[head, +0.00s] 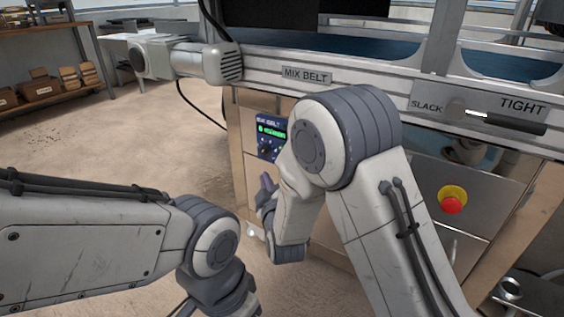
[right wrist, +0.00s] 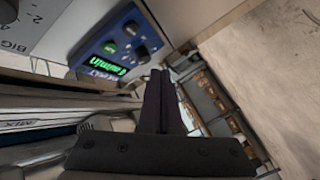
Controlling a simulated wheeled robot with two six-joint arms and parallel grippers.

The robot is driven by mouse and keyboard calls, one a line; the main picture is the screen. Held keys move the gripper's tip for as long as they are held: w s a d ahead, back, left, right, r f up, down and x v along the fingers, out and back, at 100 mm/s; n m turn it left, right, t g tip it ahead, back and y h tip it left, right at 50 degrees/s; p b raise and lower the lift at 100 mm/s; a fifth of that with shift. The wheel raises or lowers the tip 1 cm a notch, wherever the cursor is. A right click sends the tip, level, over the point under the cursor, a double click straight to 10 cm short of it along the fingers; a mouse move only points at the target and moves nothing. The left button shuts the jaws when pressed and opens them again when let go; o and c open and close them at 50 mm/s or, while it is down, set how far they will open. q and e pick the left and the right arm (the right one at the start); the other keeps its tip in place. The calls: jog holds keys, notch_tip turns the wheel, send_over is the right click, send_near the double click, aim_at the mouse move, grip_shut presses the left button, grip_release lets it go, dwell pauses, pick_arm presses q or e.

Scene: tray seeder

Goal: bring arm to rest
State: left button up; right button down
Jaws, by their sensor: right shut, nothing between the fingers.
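My right arm reaches down in front of the machine in the head view. Its gripper (head: 267,183) is partly hidden by its own wrist, below the blue control panel (head: 267,150). In the right wrist view the dark fingers of the right gripper (right wrist: 158,85) are together, with nothing between them. The blue panel (right wrist: 108,50) shows beyond them with a lit green display, apart from the fingers. My left arm comes in from the left, and its wrist bends down to the bottom edge. Its fingers are not in view.
The machine has a MIX BELT label (head: 306,76), a lever (head: 505,119) beside SLACK and TIGHT marks, and a red stop button (head: 452,204). A motor (head: 205,62) juts out left. A wooden shelf (head: 38,28) stands far left. The floor (head: 110,150) between is open.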

jog(key=s+a+r+m+g+y+p, duration=0.1)
jog(key=s+a+r+g+p, duration=0.1)
jog(key=s+r+g+p, duration=0.4)
jog(key=s+a+r+m+g+y+p, duration=0.1)
jog(key=s+a+r+g+p, duration=0.15)
jog(key=s, duration=0.55)
jog(key=s+d+r+m+g+h+p, duration=0.1)
jog(key=s+d+r+g+p, duration=0.15)
jog(key=s, duration=0.45)
jog(key=s+d+r+m+g+h+p, duration=0.1)
jog(key=s+d+r+g+h+p, duration=0.2)
jog(key=s, duration=0.5)
jog(key=s+d+r+g+p, duration=0.2)
jog(key=s+d+g+p, duration=0.15)
jog(key=s, duration=0.35)
notch_tip(320, 180, up, 37)
jog(key=d+p, duration=0.1)
jog(key=p, duration=3.5)
jog(key=shift+s+m, duration=0.3)
jog(key=shift+d+t, duration=0.1)
jog(key=shift+t, duration=0.15)
